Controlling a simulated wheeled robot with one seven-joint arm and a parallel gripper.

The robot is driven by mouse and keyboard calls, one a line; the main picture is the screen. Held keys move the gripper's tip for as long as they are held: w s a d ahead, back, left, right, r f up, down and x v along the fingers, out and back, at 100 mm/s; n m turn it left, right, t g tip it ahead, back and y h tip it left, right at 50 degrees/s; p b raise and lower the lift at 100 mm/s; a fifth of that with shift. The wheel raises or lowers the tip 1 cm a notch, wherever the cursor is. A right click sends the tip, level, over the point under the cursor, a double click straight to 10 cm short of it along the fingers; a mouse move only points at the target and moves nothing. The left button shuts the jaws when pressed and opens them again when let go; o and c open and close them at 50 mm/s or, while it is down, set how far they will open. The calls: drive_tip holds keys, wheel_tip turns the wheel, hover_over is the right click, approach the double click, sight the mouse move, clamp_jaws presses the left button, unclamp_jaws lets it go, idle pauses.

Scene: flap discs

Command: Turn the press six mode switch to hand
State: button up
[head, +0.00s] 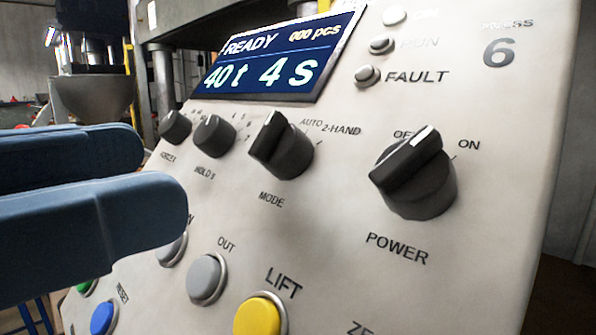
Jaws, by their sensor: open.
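The press six panel (330,215) fills most of the head view, with a 6 at its top right. Its mode switch (282,148) is a black knob with a raised grip bar, above the word MODE. The bar's white-marked end is up, left of the AUTO label (311,122). A 2-HAND label (341,130) is further right; I see no separate HAND label, and the knob may cover part of the scale. My gripper (160,172) is open at the left, its two blue fingers pointing right. The fingers appear empty, left of and below the switch in the picture.
The black power knob (415,175) is right of the switch. The HOLD knob (214,136) and another small knob (175,127) are left. The display (268,60) reads READY, 40 t, 4 s. Below are a grey OUT button (206,278), yellow LIFT button (260,317) and blue button (103,318).

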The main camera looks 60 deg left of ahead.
sight(250, 152)
drive_tip(key=shift+p+x, duration=0.7)
drive_tip(key=shift+x, duration=3.1)
drive_tip(key=shift+a, duration=0.1)
drive_tip(key=c, duration=1)
